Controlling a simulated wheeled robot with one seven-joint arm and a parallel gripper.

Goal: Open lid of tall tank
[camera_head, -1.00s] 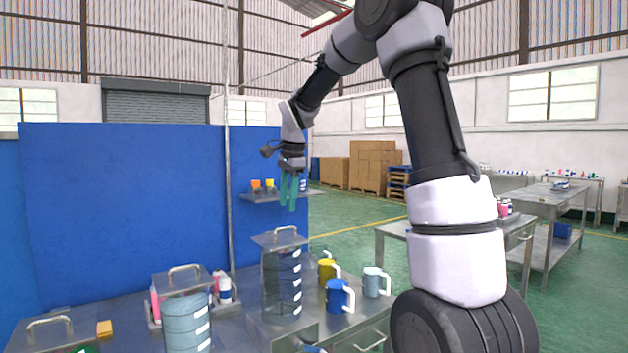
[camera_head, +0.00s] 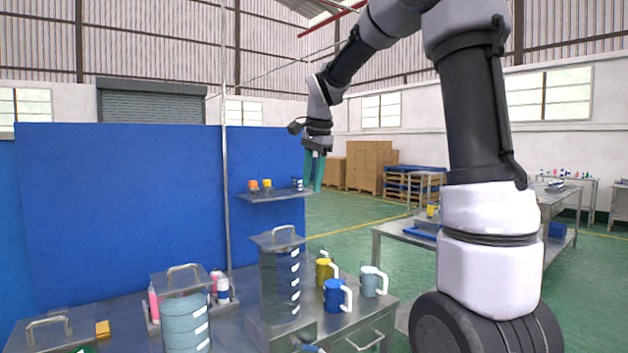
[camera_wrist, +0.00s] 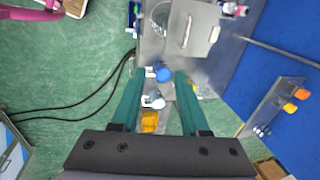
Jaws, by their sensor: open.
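The tall tank (camera_head: 279,285) is a clear cylinder with white bands, standing on the steel bench. Its flat metal lid (camera_head: 265,240) lies on top, closed, with an arched handle (camera_head: 284,228). My gripper (camera_head: 313,188) has two green fingers, spread apart and empty. In the head view it is above and to the right of the lid, clear of it. In the wrist view the gripper (camera_wrist: 157,74) has a blue mug between its fingertips in the picture, well below them. A square metal lid with a handle shows beyond the fingertips there; I cannot tell for certain which tank it covers.
A shorter lidded tank (camera_head: 187,323) stands to the left, with another handled lid (camera_head: 48,328) farther left. Yellow (camera_head: 323,270), blue (camera_head: 333,297) and grey (camera_head: 369,282) mugs stand right of the tall tank. A wall shelf (camera_head: 270,196) on the blue panel is behind.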

